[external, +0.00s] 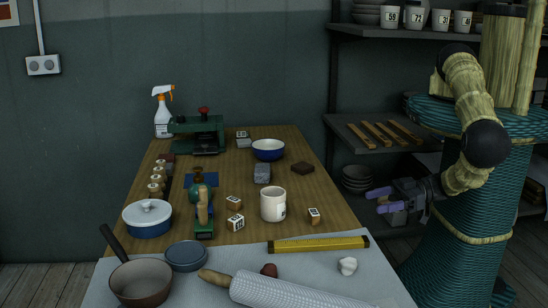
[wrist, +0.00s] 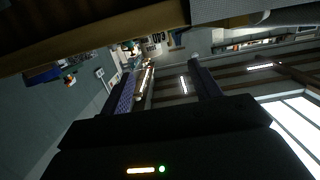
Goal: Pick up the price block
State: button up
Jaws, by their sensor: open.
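Small wooden blocks with white printed faces stand on the wooden table in the external view. One block (external: 314,215) stands right of the white mug (external: 273,205). A second block (external: 235,222) and a third block (external: 233,202) stand left of the mug. Their print is too small to read, so I cannot tell which is the price block. My gripper (external: 381,201) is open and empty, off the table's right side and apart from the blocks. In the wrist view its two fingers (wrist: 162,68) are spread, with no block clearly visible between them.
A yellow level (external: 318,244), a rolling pin (external: 300,291) and a saucepan (external: 140,281) lie near the front. A blue lidded pot (external: 147,218) and a green-based tool (external: 203,225) stand left. Shelves (external: 365,142) stand behind my gripper. The table's right edge (external: 345,205) is mostly clear.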

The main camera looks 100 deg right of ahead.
jog(key=b, duration=0.3)
send_near(319, 215)
jog(key=w, duration=0.1)
jog(key=w+d+f, duration=0.1)
jog(key=w, duration=0.1)
jog(key=shift+w+d+f, duration=0.25)
jog(key=shift+d+f, duration=0.1)
jog(key=shift+w, duration=0.1)
jog(key=w, duration=0.2)
jog(key=w+b, duration=0.1)
jog(key=w+f, duration=0.1)
jog(key=w, duration=0.1)
jog(key=shift+w+b, duration=0.3)
jog(key=c, duration=1.1)
